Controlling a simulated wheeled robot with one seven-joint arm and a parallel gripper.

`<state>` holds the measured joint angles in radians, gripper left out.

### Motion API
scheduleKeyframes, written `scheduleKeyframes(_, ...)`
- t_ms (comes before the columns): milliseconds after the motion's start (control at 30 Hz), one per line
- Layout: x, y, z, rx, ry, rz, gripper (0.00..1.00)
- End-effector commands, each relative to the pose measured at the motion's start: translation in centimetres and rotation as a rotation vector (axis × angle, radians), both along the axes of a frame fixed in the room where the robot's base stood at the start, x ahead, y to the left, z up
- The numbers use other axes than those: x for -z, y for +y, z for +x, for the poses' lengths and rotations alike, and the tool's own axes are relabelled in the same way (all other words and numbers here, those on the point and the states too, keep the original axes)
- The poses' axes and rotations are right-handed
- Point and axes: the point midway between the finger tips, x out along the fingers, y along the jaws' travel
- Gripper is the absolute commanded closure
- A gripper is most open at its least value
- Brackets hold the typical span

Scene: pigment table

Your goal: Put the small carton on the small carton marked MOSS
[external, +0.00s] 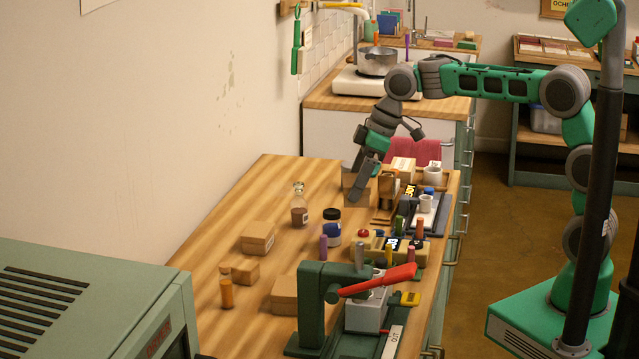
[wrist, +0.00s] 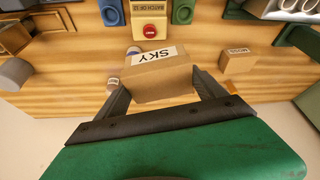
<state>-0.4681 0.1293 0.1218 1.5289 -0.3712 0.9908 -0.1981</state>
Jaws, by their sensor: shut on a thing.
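My gripper (external: 366,181) is shut on a small brown carton marked SKY (wrist: 158,80). In the wrist view the carton sits between the two fingers (wrist: 165,92). In the external view the held carton (external: 353,190) is at the far part of the table, partly hidden by the fingers; whether it touches the tabletop I cannot tell. Other brown cartons stand on the table: one near the wall (external: 258,237), a smaller one (external: 243,271) and one beside the green press (external: 285,296).
A bottle (external: 299,213) and a dark-lidded jar (external: 332,228) stand between the held carton and the nearer cartons. A panel with a red button (wrist: 150,28) and a green press with a red lever (external: 378,282) line the right side. Bare wood (external: 255,195) lies along the wall.

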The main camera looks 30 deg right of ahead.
Motion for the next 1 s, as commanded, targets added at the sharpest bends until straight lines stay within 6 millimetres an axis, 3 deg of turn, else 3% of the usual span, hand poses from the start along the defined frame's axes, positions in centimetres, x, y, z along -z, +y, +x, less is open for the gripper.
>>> scheduleKeyframes(33, -0.3, 2.8, -2.0, -0.063, -0.004, 0.002, 0.66)
scheduleKeyframes(100, -0.9, 5.9, -4.8, -0.139, -0.004, 0.002, 0.66)
scheduleKeyframes(200, -1.8, 9.3, -8.5, -0.227, -0.004, 0.002, 0.66)
scheduleKeyframes(400, -3.1, 13.3, -14.2, -0.344, -0.004, 0.004, 0.66)
scheduleKeyframes(767, -4.6, 15.4, -20.1, -0.406, -0.002, 0.002, 0.66)
scheduleKeyframes(1000, -4.6, 13.4, -19.7, -0.270, -0.002, 0.003, 0.66)
